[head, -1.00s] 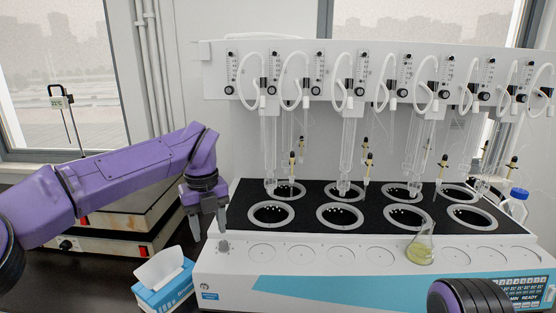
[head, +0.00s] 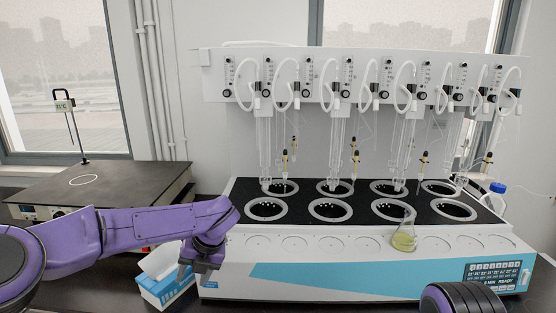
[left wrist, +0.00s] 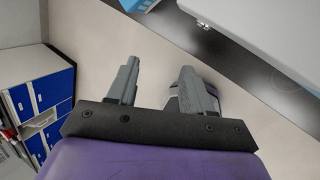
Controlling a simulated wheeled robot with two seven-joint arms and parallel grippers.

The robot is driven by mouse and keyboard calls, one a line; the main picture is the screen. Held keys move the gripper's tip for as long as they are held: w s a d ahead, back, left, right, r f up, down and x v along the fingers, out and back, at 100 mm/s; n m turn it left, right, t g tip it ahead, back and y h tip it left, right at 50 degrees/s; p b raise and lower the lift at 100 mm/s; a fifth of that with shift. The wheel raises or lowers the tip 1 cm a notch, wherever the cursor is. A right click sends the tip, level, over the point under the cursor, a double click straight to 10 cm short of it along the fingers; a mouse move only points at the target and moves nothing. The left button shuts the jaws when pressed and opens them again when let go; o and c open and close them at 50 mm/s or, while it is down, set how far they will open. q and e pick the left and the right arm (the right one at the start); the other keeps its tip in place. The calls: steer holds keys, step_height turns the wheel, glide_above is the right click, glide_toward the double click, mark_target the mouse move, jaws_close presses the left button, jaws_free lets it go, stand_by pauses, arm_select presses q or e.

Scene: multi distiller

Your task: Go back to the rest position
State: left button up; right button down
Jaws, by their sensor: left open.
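My left gripper (head: 194,276) is open and empty. In the head view it hangs low in front of the distiller's left end, beside the blue tissue box. The left wrist view shows its two fingers (left wrist: 158,85) spread apart with nothing between them. The multi distiller (head: 330,262) stands in the middle and right, white with a black top and several ringed wells. A flask (head: 404,238) with yellow liquid stands on its front ledge. Part of my right arm shows at the bottom right, but its gripper is out of view.
A hot plate (head: 100,188) with a stand is at the back left. A blue-capped bottle (head: 495,198) stands right of the distiller. The left wrist view shows blue cabinets (left wrist: 40,105) and pale floor.

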arm_select(q)
steer(key=s+a+f+m+t+y, duration=0.1)
steer(key=s+a+f+m+t, duration=0.1)
steer(key=s+f+m, duration=0.35)
steer(key=s+a+f+m+t+y, duration=0.1)
steer(key=s+a+f+m+t, duration=0.15)
steer(key=f+m, duration=0.65)
steer(key=s+a+f+m+t+y, duration=0.1)
steer(key=s+a+f+m, duration=0.3)
steer(key=f, duration=0.6)
steer(key=s+f+m+g+h, duration=0.1)
steer(key=s+m, duration=0.5)
steer(key=s, duration=0.6)
steer(key=s+a+f+m+g+h, duration=0.1)
steer(key=s+f+m, duration=0.4)
steer(key=s, duration=0.8)
steer(key=m+g+h, duration=0.1)
steer(key=m+h, duration=0.1)
steer(key=shift+h, duration=0.3)
